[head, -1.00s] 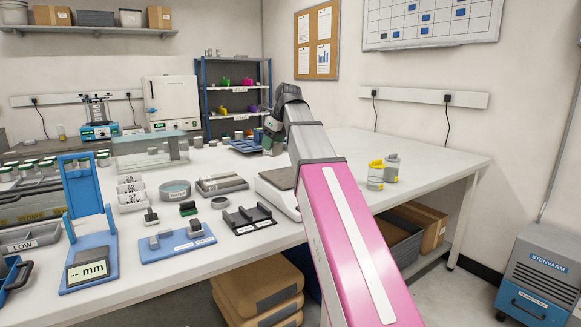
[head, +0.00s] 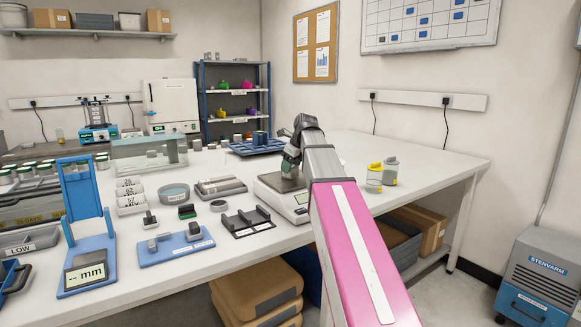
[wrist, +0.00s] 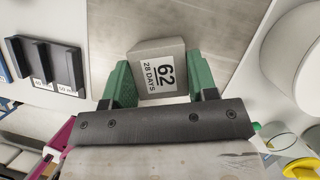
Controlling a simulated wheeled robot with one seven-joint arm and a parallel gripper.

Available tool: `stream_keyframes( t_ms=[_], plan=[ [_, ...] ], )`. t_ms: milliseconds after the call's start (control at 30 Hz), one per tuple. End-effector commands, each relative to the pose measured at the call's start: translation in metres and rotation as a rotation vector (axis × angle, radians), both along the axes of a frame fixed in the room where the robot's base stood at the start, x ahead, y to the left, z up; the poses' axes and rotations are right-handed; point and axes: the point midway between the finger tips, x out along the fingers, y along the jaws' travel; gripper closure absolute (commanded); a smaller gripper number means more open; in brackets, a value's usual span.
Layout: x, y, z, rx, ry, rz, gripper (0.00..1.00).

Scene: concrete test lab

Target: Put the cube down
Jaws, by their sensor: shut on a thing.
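The grey cube (wrist: 160,52) bears a white label reading "62" and "28 DAYS" in the wrist view. My gripper (wrist: 159,78) is shut on it, with one green finger on each side. Beyond the cube lies the bare metal pan (wrist: 222,28) of a bench scale. In the head view my gripper (head: 290,160) is low over the scale (head: 278,200), which stands near the bench's front edge. I cannot tell whether the cube touches the pan. My arm and gripper hide part of the pan in the head view.
Two yellow-and-grey containers (head: 382,173) stand right of the scale. A dark slotted holder (head: 248,220) lies to its left, near a blue board with small blocks (head: 175,245). A blue tray (head: 257,146) is behind. The bench's right end is clear.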

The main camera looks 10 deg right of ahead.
Motion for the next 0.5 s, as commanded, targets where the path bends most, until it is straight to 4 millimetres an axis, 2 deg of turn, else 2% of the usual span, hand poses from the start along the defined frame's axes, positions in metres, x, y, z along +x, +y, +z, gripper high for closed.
stream_keyframes(
  t_ms=[333,367,400,433,500],
  plan=[
    [0.0001,0.0001,-0.0034,0.0,0.0,0.0,0.83],
    [0.0002,0.0001,-0.0039,0.0,0.0,0.0,0.44],
    [0.0002,0.0002,-0.0036,0.0,0.0,0.0,0.31],
    [0.0002,0.0001,-0.0035,0.0,0.0,0.0,0.22],
    [0.0002,0.0002,-0.0035,0.0,0.0,0.0,0.22]
  ],
)
